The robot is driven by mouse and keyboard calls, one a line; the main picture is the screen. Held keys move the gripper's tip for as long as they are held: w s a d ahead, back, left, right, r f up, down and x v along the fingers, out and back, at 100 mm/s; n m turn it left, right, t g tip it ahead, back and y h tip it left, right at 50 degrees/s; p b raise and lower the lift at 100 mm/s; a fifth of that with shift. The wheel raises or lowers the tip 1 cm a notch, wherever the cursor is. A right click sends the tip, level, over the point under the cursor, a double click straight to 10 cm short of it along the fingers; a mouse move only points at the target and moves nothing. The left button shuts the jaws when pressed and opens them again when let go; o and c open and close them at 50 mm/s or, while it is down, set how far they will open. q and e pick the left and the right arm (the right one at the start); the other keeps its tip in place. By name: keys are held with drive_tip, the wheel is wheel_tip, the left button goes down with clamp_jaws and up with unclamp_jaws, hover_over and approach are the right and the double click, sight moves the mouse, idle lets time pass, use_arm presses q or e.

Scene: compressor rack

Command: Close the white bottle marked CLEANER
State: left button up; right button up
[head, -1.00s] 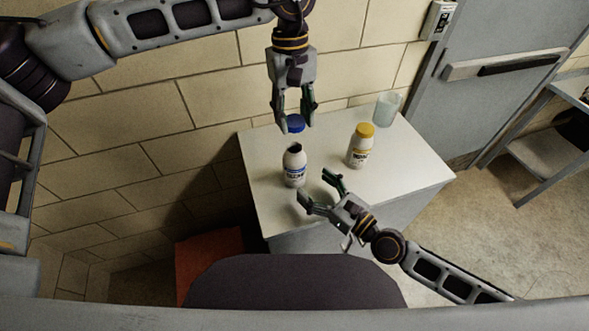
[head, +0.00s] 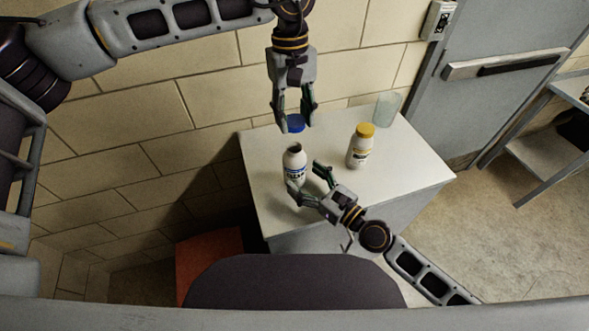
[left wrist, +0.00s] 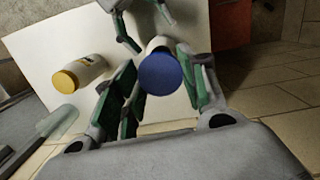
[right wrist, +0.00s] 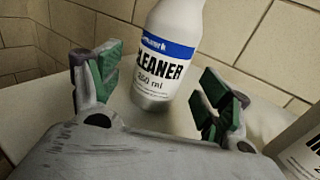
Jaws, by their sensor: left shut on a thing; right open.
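The white CLEANER bottle (head: 294,161) with a blue label stands upright and uncapped on the white table, its dark mouth showing. It also shows in the right wrist view (right wrist: 168,60), its top cut off by the frame. My left gripper (head: 294,122) is shut on a blue cap (head: 296,124) and holds it beyond the bottle in the head view. The cap also shows in the left wrist view (left wrist: 160,74). My right gripper (head: 303,176) is open, low at the bottle, its fingers on either side of it; I cannot tell whether they touch it.
A second white bottle with a yellow cap (head: 361,146) stands to the right on the white table (head: 405,170). A clear cup (head: 386,109) stands near the back corner. A tiled wall is behind, and a grey door (head: 500,95) is at the right.

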sight(294, 132)
drive_tip(key=shift+w+a+f, duration=0.1)
drive_tip(key=shift+w+a, duration=0.2)
drive_tip(key=shift+w, duration=0.1)
drive_tip(key=shift+w+a, duration=0.1)
drive_tip(key=shift+w, duration=0.05)
drive_tip(key=shift+x, duration=1.4)
drive_tip(key=shift+c, duration=0.4)
drive_tip(key=c, duration=1.5)
use_arm(q)
drive_tip(key=shift+f, duration=2.5)
use_arm(e)
drive_tip(key=shift+o, duration=0.2)
